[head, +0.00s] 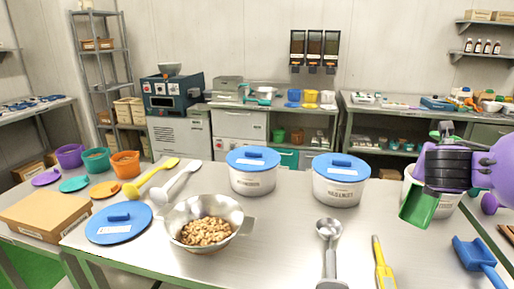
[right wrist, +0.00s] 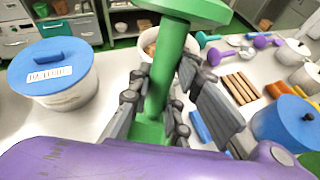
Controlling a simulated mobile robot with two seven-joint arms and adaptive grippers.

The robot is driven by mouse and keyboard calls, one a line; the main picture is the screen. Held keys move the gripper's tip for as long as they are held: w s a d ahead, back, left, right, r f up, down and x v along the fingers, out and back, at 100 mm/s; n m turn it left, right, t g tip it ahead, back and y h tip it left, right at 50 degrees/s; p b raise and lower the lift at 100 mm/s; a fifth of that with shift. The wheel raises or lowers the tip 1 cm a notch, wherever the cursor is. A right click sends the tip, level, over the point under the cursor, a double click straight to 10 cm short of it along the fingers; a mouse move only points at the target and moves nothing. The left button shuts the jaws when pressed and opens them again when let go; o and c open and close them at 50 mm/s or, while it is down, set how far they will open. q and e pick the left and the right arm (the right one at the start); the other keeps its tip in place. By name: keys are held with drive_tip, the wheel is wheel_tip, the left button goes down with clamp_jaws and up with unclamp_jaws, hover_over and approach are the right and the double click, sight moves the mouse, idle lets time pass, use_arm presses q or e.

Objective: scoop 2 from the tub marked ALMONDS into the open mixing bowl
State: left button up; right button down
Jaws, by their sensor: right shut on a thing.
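My right gripper (head: 446,168) is shut on a green scoop (head: 419,207), held above the right part of the table. Its green shaft (right wrist: 172,65) stands between the fingers in the right wrist view. A pale open tub (head: 447,207) is behind the gripper and scoop, its label hidden. Brown contents show in it in the right wrist view (right wrist: 150,40), partly covered by the scoop. The steel mixing bowl (head: 236,212) is open and holds brown nut pieces (head: 206,231). Whether the scoop holds anything cannot be told. My left gripper is not in view.
Two white tubs (head: 252,182) (head: 339,192) have blue lids on; their labels are hard to read. A loose blue lid (head: 118,224) lies left of the bowl. A steel scoop (head: 329,235), a yellow tool (head: 383,265) and a blue scoop (head: 475,255) lie at the front right.

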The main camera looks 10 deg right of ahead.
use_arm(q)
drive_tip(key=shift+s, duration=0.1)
use_arm(e)
drive_tip(key=shift+w+a, duration=0.1)
drive_tip(key=shift+w, duration=0.05)
drive_tip(key=shift+r, duration=0.1)
